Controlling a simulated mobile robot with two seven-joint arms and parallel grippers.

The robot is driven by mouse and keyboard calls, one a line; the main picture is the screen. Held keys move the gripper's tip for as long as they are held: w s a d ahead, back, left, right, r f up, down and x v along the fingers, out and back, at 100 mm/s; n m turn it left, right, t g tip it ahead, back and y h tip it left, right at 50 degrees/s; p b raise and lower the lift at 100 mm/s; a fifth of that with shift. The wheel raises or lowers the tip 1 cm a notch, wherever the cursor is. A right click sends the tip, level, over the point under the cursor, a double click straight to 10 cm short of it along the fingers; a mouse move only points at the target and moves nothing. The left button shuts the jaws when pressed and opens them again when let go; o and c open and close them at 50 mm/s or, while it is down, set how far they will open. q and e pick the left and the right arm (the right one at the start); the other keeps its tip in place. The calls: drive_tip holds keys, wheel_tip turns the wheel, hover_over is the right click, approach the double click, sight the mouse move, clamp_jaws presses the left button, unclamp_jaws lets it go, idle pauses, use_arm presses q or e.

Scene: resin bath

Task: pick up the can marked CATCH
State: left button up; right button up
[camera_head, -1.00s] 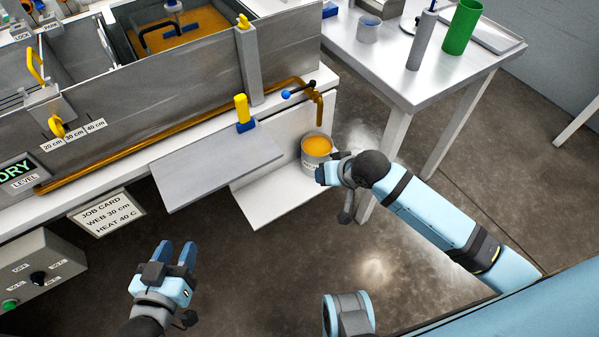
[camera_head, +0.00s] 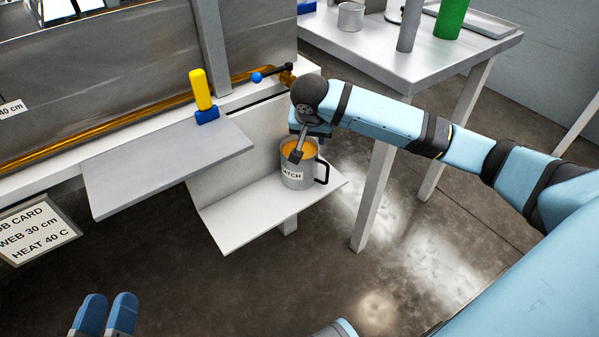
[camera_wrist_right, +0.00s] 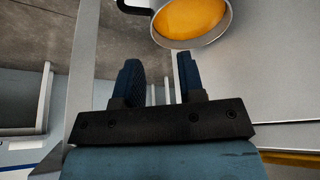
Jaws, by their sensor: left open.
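The can marked CATCH (camera_head: 306,178) is a grey metal mug with a dark handle on its right. It holds orange liquid and stands upright on a low white shelf. My right gripper (camera_head: 308,130) is over the can's back rim, mostly hidden by my own wrist in the head view. In the right wrist view the two dark fingers of this gripper (camera_wrist_right: 160,65) are apart with nothing between them. The can (camera_wrist_right: 190,22) lies just beyond their tips there; contact is not visible. My left gripper (camera_head: 107,298) is open and empty at the bottom left.
The white shelf (camera_head: 240,222) has free room left of the can. A grey plate (camera_head: 165,165) juts out above and left of it. A yellow-handled valve (camera_head: 202,90) and a blue-tipped lever (camera_head: 270,75) are behind. A metal table (camera_head: 420,60) stands at the back right.

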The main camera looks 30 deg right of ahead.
drive_tip(key=b, duration=0.2)
hover_over(306, 165)
drive_tip(key=d, duration=0.3)
wheel_tip(306, 165, down, 4)
drive_tip(key=b+x, duration=0.3)
drive_tip(key=x, duration=0.1)
drive_tip(key=shift+w+d+f, duration=0.1)
drive_tip(key=shift+w+f, duration=0.15)
drive_tip(key=shift+f, duration=0.2)
clamp_jaws()
use_arm(q)
drive_tip(key=f+m, duration=0.1)
drive_tip(key=f, duration=0.1)
drive_tip(key=w+f+m+g, duration=0.1)
drive_tip(key=f, duration=0.1)
drive_tip(key=shift+w+a+f, duration=0.1)
drive_tip(key=shift+a+f, duration=0.05)
drive_tip(key=shift+a, duration=0.05)
drive_tip(key=shift+f, duration=0.1)
